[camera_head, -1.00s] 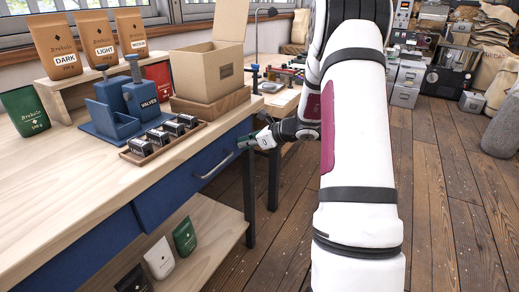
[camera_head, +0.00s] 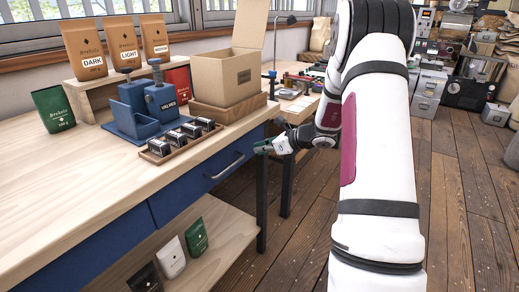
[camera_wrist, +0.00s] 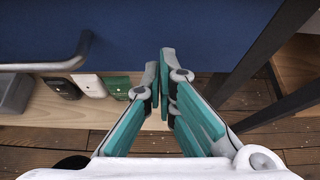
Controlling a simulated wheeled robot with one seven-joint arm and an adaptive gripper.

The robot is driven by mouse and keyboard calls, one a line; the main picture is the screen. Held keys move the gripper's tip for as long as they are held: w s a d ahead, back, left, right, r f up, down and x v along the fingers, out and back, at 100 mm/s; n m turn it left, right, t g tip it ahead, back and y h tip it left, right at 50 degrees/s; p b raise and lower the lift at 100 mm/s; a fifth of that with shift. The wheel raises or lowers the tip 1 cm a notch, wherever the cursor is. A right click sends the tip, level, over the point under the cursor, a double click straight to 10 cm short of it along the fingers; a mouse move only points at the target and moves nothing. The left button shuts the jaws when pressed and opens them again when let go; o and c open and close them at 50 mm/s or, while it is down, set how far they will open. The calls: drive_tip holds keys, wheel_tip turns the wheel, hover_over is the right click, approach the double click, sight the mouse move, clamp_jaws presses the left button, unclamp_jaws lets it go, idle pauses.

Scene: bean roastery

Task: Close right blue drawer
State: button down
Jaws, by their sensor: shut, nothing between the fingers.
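The right blue drawer (camera_head: 190,189) is in the wooden table's front, with a curved metal handle (camera_head: 225,167). I cannot tell for certain how far its front stands out from the table. In the wrist view, the blue front (camera_wrist: 200,32) fills the top, with the handle (camera_wrist: 50,66) at the left. My gripper (camera_head: 260,147) is at the right end of the drawer front, right of the handle and apart from it. In the wrist view, my gripper's fingertips (camera_wrist: 161,78) are together and empty, close to the blue front. Contact with it is unclear.
The tabletop (camera_head: 60,170) carries a tray of small jars (camera_head: 180,140), a blue valve stand (camera_head: 150,105) and a cardboard box (camera_head: 222,80). A lower shelf (camera_head: 220,245) holds several bags. Dark table legs (camera_wrist: 265,45) stand right of my gripper.

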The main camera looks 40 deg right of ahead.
drive_tip(key=f+p+v, duration=0.1)
drive_tip(key=p+v, duration=0.1)
drive_tip(key=v, duration=0.9)
drive_tip(key=shift+s+d+r+p, duration=0.2)
drive_tip(key=shift+s+d+p, duration=0.15)
drive_tip(key=shift+s, duration=0.15)
drive_tip(key=shift+a, duration=0.1)
